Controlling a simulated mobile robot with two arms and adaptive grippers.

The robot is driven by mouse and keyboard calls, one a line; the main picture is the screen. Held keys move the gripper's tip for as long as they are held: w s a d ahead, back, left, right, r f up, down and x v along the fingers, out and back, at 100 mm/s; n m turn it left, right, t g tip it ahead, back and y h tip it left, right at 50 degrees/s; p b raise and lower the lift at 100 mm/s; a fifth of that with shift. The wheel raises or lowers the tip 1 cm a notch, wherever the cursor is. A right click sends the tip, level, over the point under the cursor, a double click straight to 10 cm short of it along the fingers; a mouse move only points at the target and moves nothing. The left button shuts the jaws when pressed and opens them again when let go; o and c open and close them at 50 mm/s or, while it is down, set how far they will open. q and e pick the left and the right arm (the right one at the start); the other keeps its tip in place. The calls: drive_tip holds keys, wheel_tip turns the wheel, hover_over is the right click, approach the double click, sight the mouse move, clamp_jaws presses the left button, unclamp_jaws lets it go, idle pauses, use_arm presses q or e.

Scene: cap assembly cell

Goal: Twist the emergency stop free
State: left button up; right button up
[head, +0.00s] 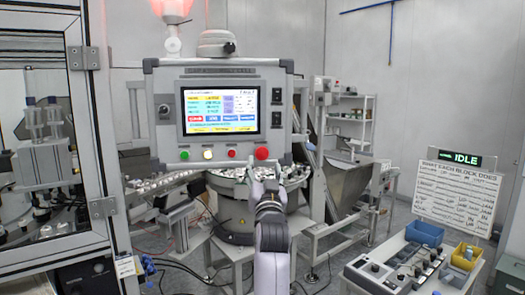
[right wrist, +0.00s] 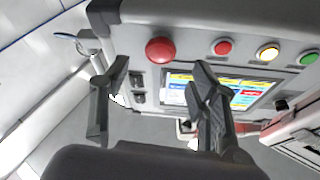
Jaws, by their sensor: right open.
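The emergency stop is a large red mushroom button (head: 262,153) at the lower right corner of the grey control panel (head: 160,72). It also shows in the right wrist view (right wrist: 160,50), where the panel appears upside down. My right gripper (head: 264,178) is just below the emergency stop in the head view. In the right wrist view its two fingers (right wrist: 161,66) are spread apart and empty, with the red button seen between and beyond the tips. The fingers do not touch the button. My left gripper is not in view.
Smaller red (head: 231,153), yellow (head: 207,154) and green (head: 184,155) buttons line the panel's lower edge beside the emergency stop. A bowl of parts (head: 232,188) lies below the panel. A red beacon (head: 172,10) glows above, and a sign (head: 466,160) reads IDLE.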

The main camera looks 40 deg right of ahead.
sight(262, 155)
drive_tip(key=p+x, duration=0.1)
drive_tip(key=x, duration=0.4)
drive_tip(key=shift+w+d+r+p, duration=0.1)
drive_tip(key=shift+w+d+p, duration=0.15)
drive_tip(key=shift+p, duration=0.15)
drive_tip(key=shift+c, duration=0.2)
drive_tip(key=c, duration=1.1)
